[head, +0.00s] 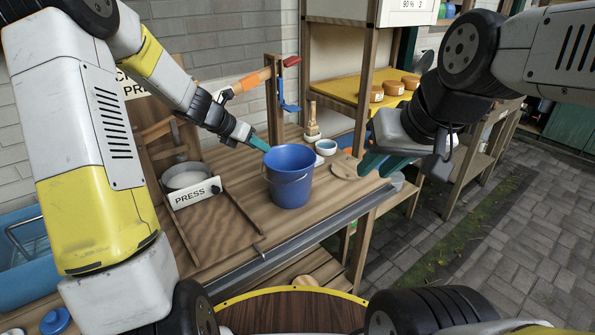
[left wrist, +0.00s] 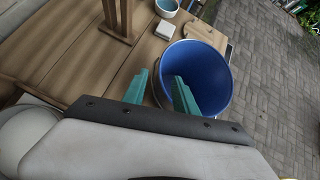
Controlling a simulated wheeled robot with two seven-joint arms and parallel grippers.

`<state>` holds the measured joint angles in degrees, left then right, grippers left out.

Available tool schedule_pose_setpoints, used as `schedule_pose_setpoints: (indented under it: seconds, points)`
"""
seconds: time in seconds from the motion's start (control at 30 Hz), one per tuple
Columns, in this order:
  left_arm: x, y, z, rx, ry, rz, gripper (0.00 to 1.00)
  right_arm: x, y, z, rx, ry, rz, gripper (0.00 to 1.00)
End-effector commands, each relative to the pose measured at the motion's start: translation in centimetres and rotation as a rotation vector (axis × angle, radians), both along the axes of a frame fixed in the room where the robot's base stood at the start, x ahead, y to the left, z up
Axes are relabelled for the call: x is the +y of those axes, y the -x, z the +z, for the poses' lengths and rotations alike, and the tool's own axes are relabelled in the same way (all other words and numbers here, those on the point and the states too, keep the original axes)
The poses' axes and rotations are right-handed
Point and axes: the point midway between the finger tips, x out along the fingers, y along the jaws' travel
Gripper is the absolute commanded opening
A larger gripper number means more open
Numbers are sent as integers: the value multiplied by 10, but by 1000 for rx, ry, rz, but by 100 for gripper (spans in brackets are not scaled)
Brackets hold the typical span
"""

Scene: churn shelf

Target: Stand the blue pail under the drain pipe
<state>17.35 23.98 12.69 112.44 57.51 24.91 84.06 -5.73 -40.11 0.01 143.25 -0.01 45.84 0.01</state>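The blue pail (head: 289,190) stands upright on the wooden bench (head: 225,172), its thin wire handle hanging at the front. My left gripper (head: 262,145) is at the pail's back-left rim. In the left wrist view, its two green fingers (left wrist: 160,92) are spread apart, one over the pail's (left wrist: 207,72) opening and one outside, with the near rim between them. My right gripper (head: 387,164) hangs to the right of the pail, apart from it; its teal fingers look spread and empty. A blue bent piece (head: 287,107) hangs by a red one on a post; I cannot tell whether it is the drain pipe.
A white-blue bowl (head: 326,147), a wooden stamp (head: 312,123) and a round board (head: 347,171) lie behind and right of the pail. A metal pan (head: 184,178) and a PRESS sign (head: 190,195) are at left. A wooden post rises at the bench's right end.

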Motion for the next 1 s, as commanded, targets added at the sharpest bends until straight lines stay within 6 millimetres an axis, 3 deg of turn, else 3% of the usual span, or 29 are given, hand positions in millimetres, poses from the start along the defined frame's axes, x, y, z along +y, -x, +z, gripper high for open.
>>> schedule_pose_setpoints:
  seconds: [0.53, 0.87, 1.0]
  points:
    - [-38, -32, -48, 5, 4, 2, 34, 0, 0, 0, 0, 0, 0, 27]
    - [-41, -36, -53, 2, 2, 3, 34, 0, 0, 0, 0, 0, 0, 27]
    - [-41, -36, -53, 2, 2, 1, 9, 0, 0, 0, 0, 0, 0, 27]
